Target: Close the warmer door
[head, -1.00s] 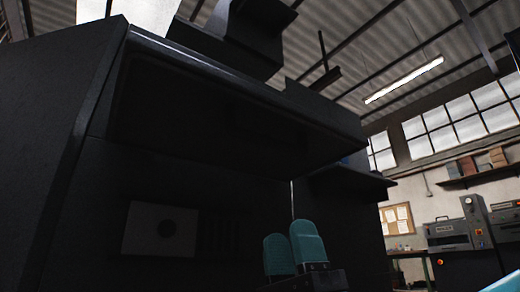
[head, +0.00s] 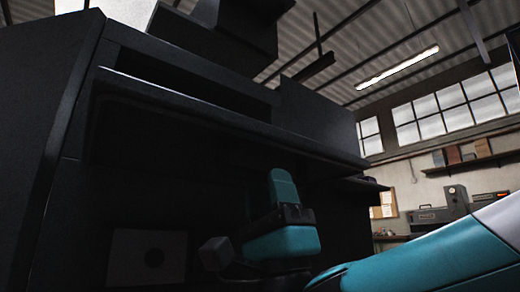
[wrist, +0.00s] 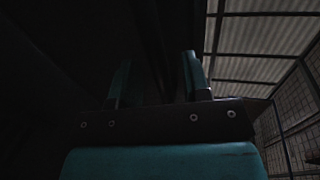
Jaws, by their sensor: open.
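The warmer (head: 65,110) is a large dark cabinet filling the left and middle of the head view. Its door (head: 225,128) is a wide dark flap that stands out from the front, seen from below. A dark opening (head: 185,75) shows above the door's front edge, so the door is partly open. My gripper (head: 266,185) is below the right part of the door with its teal fingers pointing up. The gripper also shows in the wrist view (wrist: 155,80), fingers apart and nothing seen between them. Whether a fingertip touches the door cannot be told in the shadow.
A dark box-like part (head: 245,35) sits on top. At the far right are a grey machine (head: 437,212) and a wall shelf (head: 475,160). The background there looks open.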

